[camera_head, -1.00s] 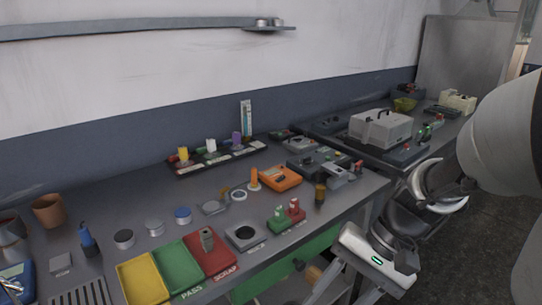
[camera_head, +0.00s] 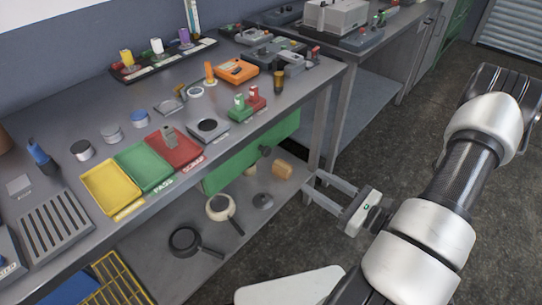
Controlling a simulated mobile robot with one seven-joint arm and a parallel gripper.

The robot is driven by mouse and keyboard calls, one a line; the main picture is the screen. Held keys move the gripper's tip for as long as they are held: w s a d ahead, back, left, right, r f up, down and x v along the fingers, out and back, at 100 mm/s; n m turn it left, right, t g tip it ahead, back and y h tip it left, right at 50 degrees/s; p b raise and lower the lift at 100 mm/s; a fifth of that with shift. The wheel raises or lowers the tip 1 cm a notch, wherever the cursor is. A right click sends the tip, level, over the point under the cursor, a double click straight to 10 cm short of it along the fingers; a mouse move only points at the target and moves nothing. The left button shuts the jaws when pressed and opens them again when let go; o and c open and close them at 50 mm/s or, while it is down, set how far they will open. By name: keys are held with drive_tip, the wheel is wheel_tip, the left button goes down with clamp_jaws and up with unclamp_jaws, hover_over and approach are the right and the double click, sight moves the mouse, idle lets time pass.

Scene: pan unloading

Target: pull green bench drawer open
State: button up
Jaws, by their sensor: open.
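The green bench drawer (camera_head: 232,164) sits under the front edge of the grey bench, with its long green front facing me. A dark round knob (camera_head: 265,151) stands out from the drawer front, right of its middle. The drawer looks shut or nearly so. My gripper (camera_head: 311,185) is open and empty, its two long fingers pointing left toward the bench's right leg. It is to the right of the knob and apart from it, with a clear gap.
The bench leg (camera_head: 316,130) stands near my fingertips. The bench top has trays and fixtures. Floor is free at right.

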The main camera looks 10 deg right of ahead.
sight(268, 153)
drive_tip(key=b+x, duration=0.1)
drive_tip(key=x, duration=1.5)
drive_tip(key=shift+w+a, duration=0.2)
drive_tip(key=shift+w, duration=0.05)
drive_tip(key=shift+c, duration=0.4)
clamp_jaws()
